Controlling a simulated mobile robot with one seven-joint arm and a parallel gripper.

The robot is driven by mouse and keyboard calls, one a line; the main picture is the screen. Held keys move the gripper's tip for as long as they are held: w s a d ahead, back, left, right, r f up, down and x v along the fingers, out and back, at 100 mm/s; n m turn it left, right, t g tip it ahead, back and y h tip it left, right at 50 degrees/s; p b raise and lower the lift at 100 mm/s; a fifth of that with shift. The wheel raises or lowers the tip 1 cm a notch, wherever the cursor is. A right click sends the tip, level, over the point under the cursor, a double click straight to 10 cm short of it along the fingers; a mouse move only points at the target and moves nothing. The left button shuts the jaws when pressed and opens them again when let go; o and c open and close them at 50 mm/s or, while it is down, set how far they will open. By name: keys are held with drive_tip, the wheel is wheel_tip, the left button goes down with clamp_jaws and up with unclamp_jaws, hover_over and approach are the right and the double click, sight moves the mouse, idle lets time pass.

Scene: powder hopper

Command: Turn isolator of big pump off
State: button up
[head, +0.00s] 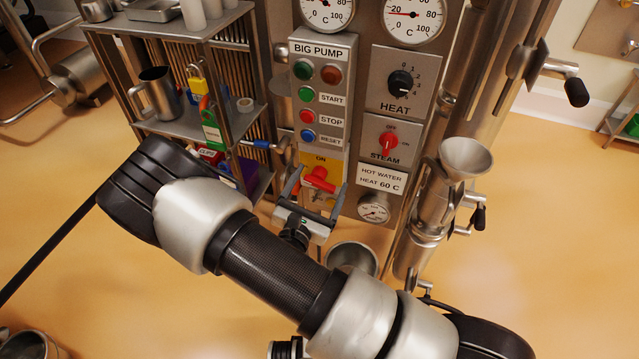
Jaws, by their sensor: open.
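The big pump panel (325,95) is a grey box labelled BIG PUMP, with lamps and START, STOP and RESET buttons. Below them is the isolator, a red rotary handle (319,180) on a yellow plate (322,164) marked ON at the top. The handle looks turned slightly off level. My gripper (320,178) is open in front of the isolator, with one finger on each side of the red handle. I cannot tell whether the fingers touch it.
To the right are the red STEAM switch (388,143), the black HEAT knob (401,84) and a small gauge (373,208). A shelf rack (180,35) with jugs and padlocks stands left. A metal funnel (466,157) and a bucket (353,257) are nearby.

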drive_tip(key=c, duration=1)
drive_tip(key=shift+r+n+p, duration=0.2)
drive_tip(key=shift+n+p, duration=0.2)
drive_tip(key=shift+n, duration=0.2)
drive_tip(key=shift+c, duration=0.2)
drive_tip(key=shift+n+p, duration=0.35)
drive_tip(key=shift+n, duration=0.65)
drive_tip(key=shift+c, duration=0.2)
drive_tip(key=o, duration=1.1)
drive_tip(key=v, duration=1.7)
drive_tip(key=shift+s+a, duration=0.1)
drive_tip(key=shift+s, duration=0.1)
